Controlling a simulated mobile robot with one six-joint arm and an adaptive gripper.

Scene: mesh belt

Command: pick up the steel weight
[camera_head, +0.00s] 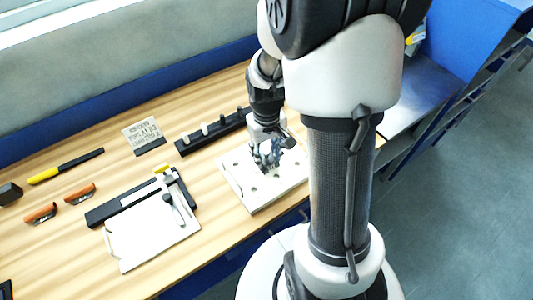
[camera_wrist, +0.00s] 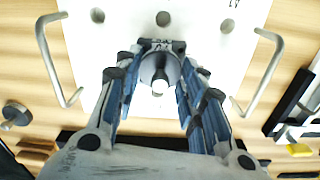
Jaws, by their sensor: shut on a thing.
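The steel weight (camera_wrist: 158,76) is a small grey round piece with a bright knob in the middle; it shows between my fingers in the wrist view. My gripper (camera_wrist: 160,55) is shut on it, with a finger on each side. In the head view my gripper (camera_head: 268,158) is over the white plate (camera_head: 278,190), and the weight cannot be made out there. The plate has round holes and a wire handle on each side, as the wrist view shows (camera_wrist: 205,50). Whether the weight touches the plate is hard to tell.
A black rail with several light pegs (camera_head: 205,131) stands behind the plate. A white board with a black bar (camera_head: 150,240) lies to its left. A printed card (camera_head: 142,134), orange-handled tools (camera_head: 80,193) and a yellow-ended tool (camera_head: 66,166) lie further left. Bare wood lies between them.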

